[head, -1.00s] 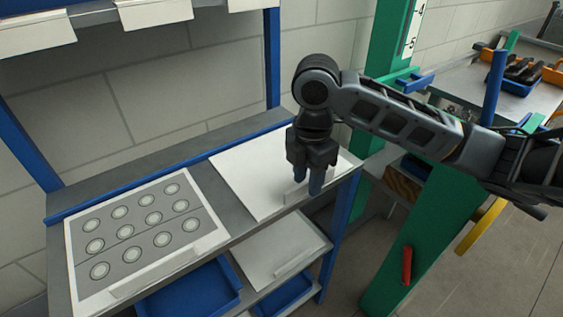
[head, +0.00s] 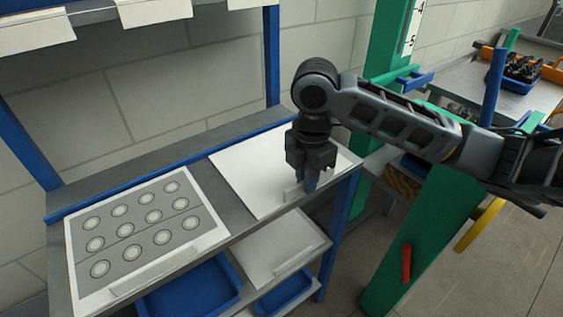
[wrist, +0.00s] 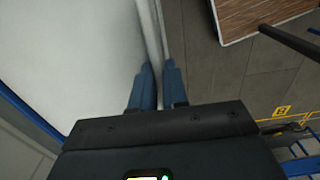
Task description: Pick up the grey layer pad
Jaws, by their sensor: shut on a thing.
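A plain pale-grey pad (head: 245,180) lies flat on the right part of the upper shelf board, with a small upright lip (head: 291,193) along its front edge. I take it for the grey layer pad, though it looks nearly white. My gripper (head: 311,186) points down at this front edge, its blue fingers shut on the lip. In the wrist view, the fingers (wrist: 158,70) stand on both sides of the thin upright lip (wrist: 155,35), with the pad's pale surface (wrist: 95,50) to the left. The pad still rests on the shelf. The fingers hide part of the lip.
A white-edged sheet with several pale circles on grey (head: 75,235) lies left on the same shelf. Below are another pale pad (head: 265,250) and blue trays (head: 195,290). A blue post (head: 346,215) and a green upright (head: 425,215) stand close right of my gripper.

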